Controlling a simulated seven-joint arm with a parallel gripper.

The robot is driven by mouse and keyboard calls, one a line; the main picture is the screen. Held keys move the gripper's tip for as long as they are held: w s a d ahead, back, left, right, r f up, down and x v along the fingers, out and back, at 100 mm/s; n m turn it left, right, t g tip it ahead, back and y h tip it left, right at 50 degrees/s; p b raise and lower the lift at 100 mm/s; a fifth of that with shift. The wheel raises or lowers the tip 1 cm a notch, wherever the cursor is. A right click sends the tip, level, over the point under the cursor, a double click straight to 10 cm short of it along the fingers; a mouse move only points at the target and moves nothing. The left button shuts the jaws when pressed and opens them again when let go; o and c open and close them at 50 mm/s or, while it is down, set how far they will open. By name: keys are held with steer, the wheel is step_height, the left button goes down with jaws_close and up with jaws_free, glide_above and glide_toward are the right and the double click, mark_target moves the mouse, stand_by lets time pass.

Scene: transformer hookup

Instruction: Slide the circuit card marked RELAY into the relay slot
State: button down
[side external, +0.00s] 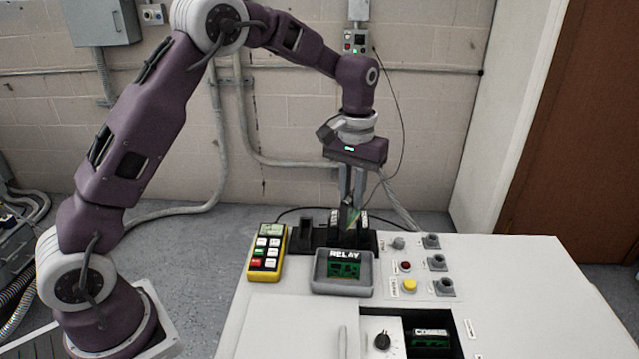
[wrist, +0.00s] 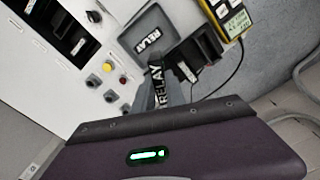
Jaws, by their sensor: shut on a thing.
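My gripper (side external: 352,203) points down over the black rack (side external: 325,238) and is shut on a card marked RELAY. A small greenish part of the card (side external: 352,218) shows at the fingertips. I cannot tell whether its lower edge is clear of the rack. In the wrist view the card (wrist: 161,86) is seen edge-on between the fingers, with white RELAY lettering.
A yellow handheld meter (side external: 266,252) lies left of the rack, its cable running behind. Grey switches and a yellow button (side external: 410,286) sit to the right. An open bay (side external: 430,340) with a green board and a black knob (side external: 383,340) are at the front.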

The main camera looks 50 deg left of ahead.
steer(key=s+d+m, duration=0.3)
steer(key=d+m, duration=0.3)
steer(key=d, duration=0.8)
steer(key=s+d+m, duration=0.2)
steer(key=d+m, duration=0.4)
steer(key=d, duration=0.8)
step_height(320, 180, down, 9)
steer(key=shift+s+d+m, duration=0.3)
steer(key=shift+s+d, duration=0.05)
steer(key=shift+s, duration=0.05)
steer(key=shift+f, duration=2.95)
steer(key=shift+f, duration=2.25)
steer(key=c, duration=1.3)
jaws_free()
